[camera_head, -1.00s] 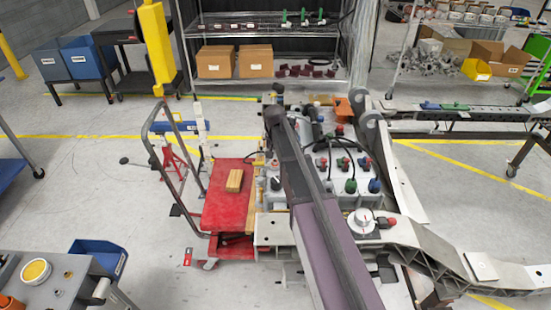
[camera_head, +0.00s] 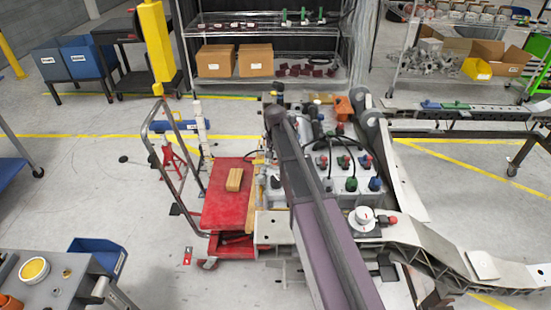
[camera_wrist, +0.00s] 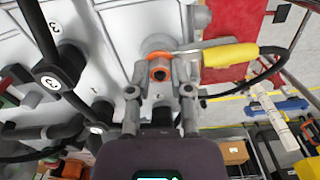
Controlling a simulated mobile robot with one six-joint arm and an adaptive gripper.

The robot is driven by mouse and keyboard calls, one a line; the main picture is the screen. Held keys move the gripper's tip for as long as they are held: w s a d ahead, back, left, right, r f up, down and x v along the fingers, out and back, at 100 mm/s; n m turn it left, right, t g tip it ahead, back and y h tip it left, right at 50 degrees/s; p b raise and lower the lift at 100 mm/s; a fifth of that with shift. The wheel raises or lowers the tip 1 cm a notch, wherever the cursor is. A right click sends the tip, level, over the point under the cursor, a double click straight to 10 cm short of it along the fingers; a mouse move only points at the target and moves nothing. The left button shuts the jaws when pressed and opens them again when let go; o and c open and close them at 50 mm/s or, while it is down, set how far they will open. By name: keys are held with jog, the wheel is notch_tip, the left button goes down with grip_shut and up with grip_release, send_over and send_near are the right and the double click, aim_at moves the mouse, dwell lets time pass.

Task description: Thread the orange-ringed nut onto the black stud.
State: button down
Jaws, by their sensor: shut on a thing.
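A pale round boss shows just behind the nut, over the light grey chassis face. I cannot make out the black stud; it may be behind the nut or my fingers. Whether the nut touches a stud cannot be told. In the head view my own arm covers much of this area, and the nut cannot be made out.
A yellow-handled tool (camera_wrist: 230,54) lies close beside the nut in the wrist view. Black cables and numbered black fittings (camera_wrist: 55,78) crowd the left. In the head view, a red cart (camera_head: 222,207) with a wooden block (camera_head: 234,180) stands left of the chassis.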

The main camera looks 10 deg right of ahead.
jog(key=m, duration=0.8)
jog(key=shift+f, duration=0.1)
jog(key=shift+m, duration=1.2)
jog(key=shift+m, duration=1.4)
jog(key=shift+f+m, duration=0.1)
jog(key=shift+m, duration=1.3)
